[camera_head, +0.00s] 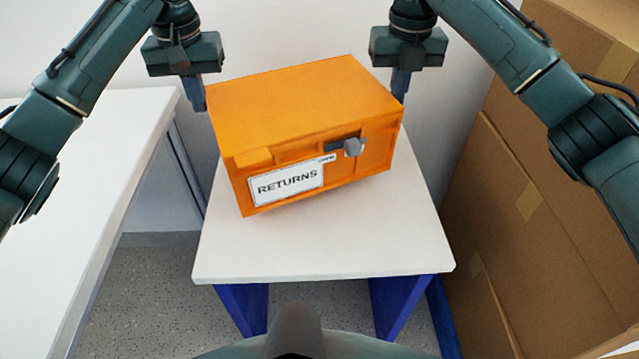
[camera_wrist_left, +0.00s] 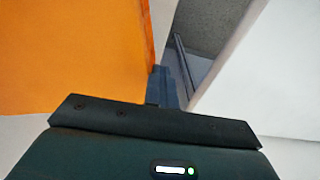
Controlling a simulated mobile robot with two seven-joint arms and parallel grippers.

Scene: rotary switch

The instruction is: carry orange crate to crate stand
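The orange crate (camera_head: 300,105) carries a white RETURNS label and a grey latch on its front. It sits over the white top of a stand with blue legs (camera_head: 330,255), turned and tilted with its left front corner lowest. I cannot tell whether its underside touches the top everywhere. My left gripper (camera_head: 197,95) is shut, its fingers at the crate's left side; the left wrist view shows the closed fingers (camera_wrist_left: 165,85) beside the orange wall (camera_wrist_left: 70,60). My right gripper (camera_head: 400,88) looks shut at the crate's right side, its fingertips partly hidden behind the crate.
A white table (camera_head: 80,170) stands to the left, with a gap of speckled floor (camera_head: 150,290) between it and the stand. Cardboard boxes (camera_head: 540,200) are stacked close on the right. A pale wall is behind. The front of the stand's top is bare.

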